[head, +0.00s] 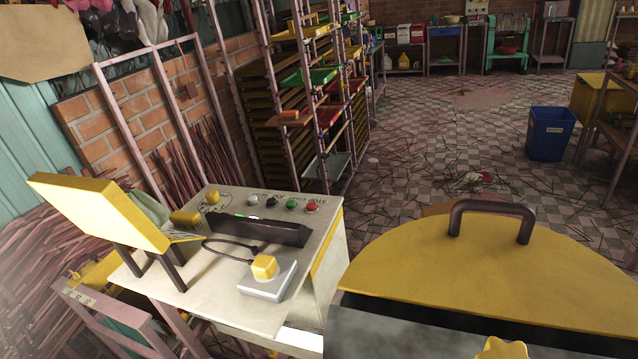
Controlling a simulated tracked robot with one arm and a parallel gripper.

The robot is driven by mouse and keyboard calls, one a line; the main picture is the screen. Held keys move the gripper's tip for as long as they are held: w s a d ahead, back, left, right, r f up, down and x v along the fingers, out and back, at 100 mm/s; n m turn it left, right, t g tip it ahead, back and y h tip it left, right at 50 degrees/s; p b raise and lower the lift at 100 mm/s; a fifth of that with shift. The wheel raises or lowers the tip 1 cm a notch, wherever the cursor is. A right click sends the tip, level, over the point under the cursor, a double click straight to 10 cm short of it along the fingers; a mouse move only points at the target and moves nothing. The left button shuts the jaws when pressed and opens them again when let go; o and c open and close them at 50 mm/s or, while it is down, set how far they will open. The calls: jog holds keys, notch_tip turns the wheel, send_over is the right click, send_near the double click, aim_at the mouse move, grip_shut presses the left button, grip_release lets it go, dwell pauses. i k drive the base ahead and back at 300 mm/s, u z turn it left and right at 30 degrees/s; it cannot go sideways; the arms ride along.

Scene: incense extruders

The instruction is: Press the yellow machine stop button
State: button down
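The cream control panel (222,292) of a yellow machine stands left of centre. A row of small round buttons runs along its far edge. A red button (312,206) is at the right end, with a green button (292,204) to its left, then a dark button (271,202) and a pale one (252,200). Lettering beside them appears upside down and seems to include "STOP". A separate yellow knob (264,267) sits on a grey box (267,281) near the panel's front. My gripper is not visible, and nothing touches the buttons.
A large yellow lid (480,270) with a dark handle (493,208) fills the lower right. A tilted yellow plate (100,210) rises over the panel's left side. A tray rack (300,85) stands behind. A blue bin (550,133) stands on the tiled, littered floor.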

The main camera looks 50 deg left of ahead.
aim_at(312, 206)
jog(key=u, duration=0.3)
jog(key=i, duration=0.85)
jog(key=u, duration=0.45)
